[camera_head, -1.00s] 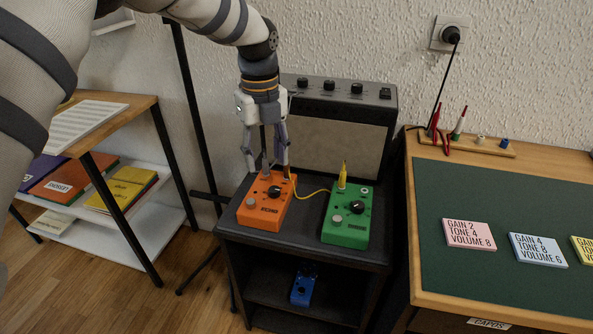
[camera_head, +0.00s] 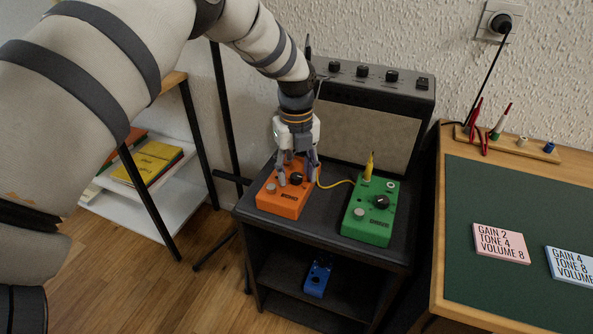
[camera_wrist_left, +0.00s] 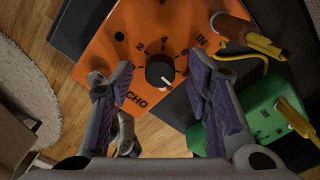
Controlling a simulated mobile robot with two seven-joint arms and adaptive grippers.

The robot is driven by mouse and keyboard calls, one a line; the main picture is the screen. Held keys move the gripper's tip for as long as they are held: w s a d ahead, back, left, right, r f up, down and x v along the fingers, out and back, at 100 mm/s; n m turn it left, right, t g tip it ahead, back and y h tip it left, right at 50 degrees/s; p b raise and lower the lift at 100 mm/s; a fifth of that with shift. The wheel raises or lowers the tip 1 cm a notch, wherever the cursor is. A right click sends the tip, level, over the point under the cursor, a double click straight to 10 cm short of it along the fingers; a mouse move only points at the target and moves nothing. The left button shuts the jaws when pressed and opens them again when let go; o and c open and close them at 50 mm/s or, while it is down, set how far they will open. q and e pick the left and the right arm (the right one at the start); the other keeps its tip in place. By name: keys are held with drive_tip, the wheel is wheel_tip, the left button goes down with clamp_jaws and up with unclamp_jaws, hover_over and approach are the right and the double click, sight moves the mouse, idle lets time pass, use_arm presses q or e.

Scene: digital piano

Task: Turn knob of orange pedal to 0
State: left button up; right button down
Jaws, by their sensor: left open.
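The orange pedal (camera_head: 286,204) lies on top of the black stand, and it also shows in the left wrist view (camera_wrist_left: 130,35). Its black knob (camera_wrist_left: 160,70) with a white pointer line sits between and slightly beyond my open left fingers in the left wrist view. In the head view the knob (camera_head: 296,179) shows between the fingertips. The pointer seems to aim toward the lower right of the dial; its exact number is hard to read. My left gripper (camera_head: 297,178) is open, pointing down over the pedal, and it also shows in the left wrist view (camera_wrist_left: 163,92). My right gripper is not in view.
A green pedal (camera_head: 368,222) lies to the right, joined to the orange one by a yellow cable (camera_head: 334,184). An amplifier (camera_head: 370,125) stands behind. A blue pedal (camera_head: 318,276) lies on the shelf below. A desk with cards (camera_head: 501,243) is at right.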

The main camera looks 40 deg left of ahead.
use_arm(q)
drive_tip(key=shift+c, duration=0.6)
clamp_jaws()
